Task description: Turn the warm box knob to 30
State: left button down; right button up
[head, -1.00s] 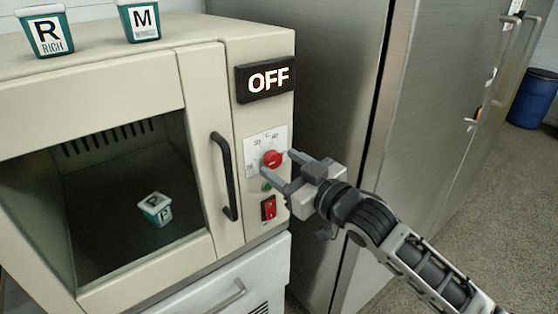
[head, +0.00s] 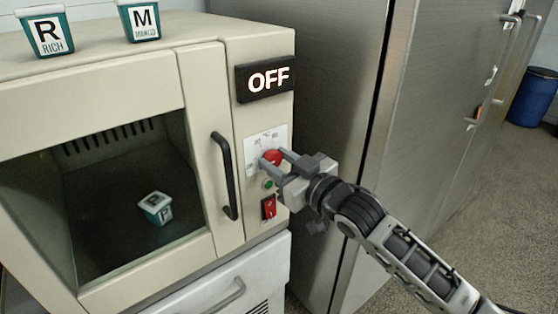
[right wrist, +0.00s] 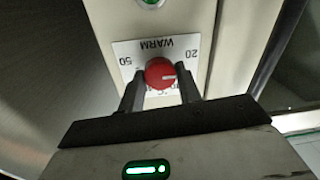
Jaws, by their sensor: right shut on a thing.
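The warm box (head: 100,80) is a cream cabinet with a dark window. Its red knob (head: 271,158) sits on a white dial plate on the right-hand panel, under a black display (head: 265,78) reading OFF. My right gripper (head: 274,160) has its fingers on either side of the knob and is shut on it. In the right wrist view the knob (right wrist: 160,73) is between the two fingers, and the plate (right wrist: 125,50) appears upside down with WARM, 50 and 20 legible. A pale mark on the knob points right in that view. My left gripper is not in view.
A green button (head: 268,184) and red switch (head: 269,208) are just below the knob. A black door handle (head: 224,176) stands to its left. Cups (head: 44,32) stand on top, another cup (head: 155,208) is inside. A steel cabinet (head: 440,120) is on the right.

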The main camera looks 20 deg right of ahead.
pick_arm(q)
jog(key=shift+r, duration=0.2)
pick_arm(e)
jog(key=m+p, duration=0.3)
jog(key=shift+r, duration=0.1)
jog(key=shift+m+p, duration=0.6)
jog(key=shift+m, duration=0.5)
jog(key=m+p, duration=0.1)
jog(key=m, duration=0.1)
jog(key=shift+m, duration=0.4)
jog(key=shift+m+p, duration=0.5)
jog(key=shift+m, duration=0.2)
jog(key=shift+f+m+t, duration=0.2)
jog(key=shift+m+t, duration=0.1)
jog(key=shift+m, duration=0.6)
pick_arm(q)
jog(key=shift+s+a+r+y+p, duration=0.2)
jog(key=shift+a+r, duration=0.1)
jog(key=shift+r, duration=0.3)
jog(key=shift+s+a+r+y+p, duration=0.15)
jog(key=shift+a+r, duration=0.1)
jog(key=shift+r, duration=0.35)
pick_arm(e)
jog(key=shift+m, duration=0.3)
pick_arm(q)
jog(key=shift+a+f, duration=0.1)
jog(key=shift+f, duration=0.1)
